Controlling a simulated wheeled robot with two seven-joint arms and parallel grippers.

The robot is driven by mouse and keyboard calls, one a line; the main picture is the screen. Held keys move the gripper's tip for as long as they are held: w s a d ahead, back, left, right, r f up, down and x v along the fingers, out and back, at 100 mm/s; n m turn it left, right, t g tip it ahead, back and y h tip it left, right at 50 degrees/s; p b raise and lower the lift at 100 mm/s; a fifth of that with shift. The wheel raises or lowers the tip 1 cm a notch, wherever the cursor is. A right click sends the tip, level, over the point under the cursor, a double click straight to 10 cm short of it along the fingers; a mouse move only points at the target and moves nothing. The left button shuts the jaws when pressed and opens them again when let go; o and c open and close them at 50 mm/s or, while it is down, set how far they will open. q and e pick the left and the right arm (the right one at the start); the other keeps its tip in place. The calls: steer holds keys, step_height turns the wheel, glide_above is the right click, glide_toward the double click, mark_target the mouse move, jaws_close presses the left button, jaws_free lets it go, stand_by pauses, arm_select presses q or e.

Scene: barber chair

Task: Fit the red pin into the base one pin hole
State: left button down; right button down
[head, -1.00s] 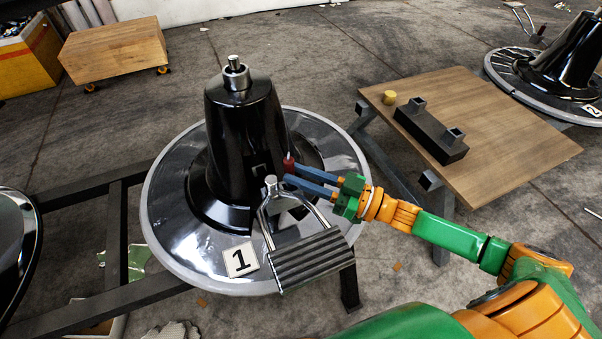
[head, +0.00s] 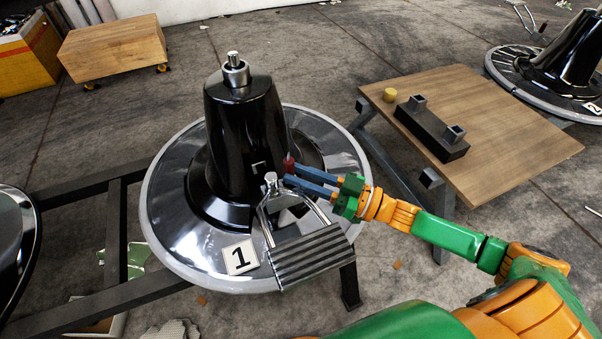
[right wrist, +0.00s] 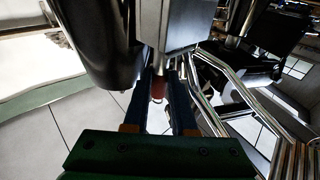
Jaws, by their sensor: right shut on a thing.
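Base one (head: 245,130) is a glossy black cone on a round chrome plate (head: 185,255) marked with a "1" card. A small square outline, possibly the pin hole, shows on the cone's front right side. My right gripper (head: 287,172) is at that side, shut on the red pin (head: 289,162). The red pin also shows in the right wrist view (right wrist: 158,88), between the blue fingers (right wrist: 160,100), close under a grey metal part. Whether the pin's tip is inside a hole is hidden. My left gripper is not in view.
A chrome footrest (head: 308,257) with a ribbed plate stands just in front of the gripper. Another base (head: 570,65) stands at the far right.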

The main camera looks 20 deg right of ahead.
steer(key=shift+f+b, duration=1.25)
steer(key=shift+f, duration=0.35)
steer(key=c, duration=0.6)
jaws_free()
steer(key=shift+c, duration=0.2)
steer(key=p+v, duration=0.1)
steer(key=v, duration=0.6)
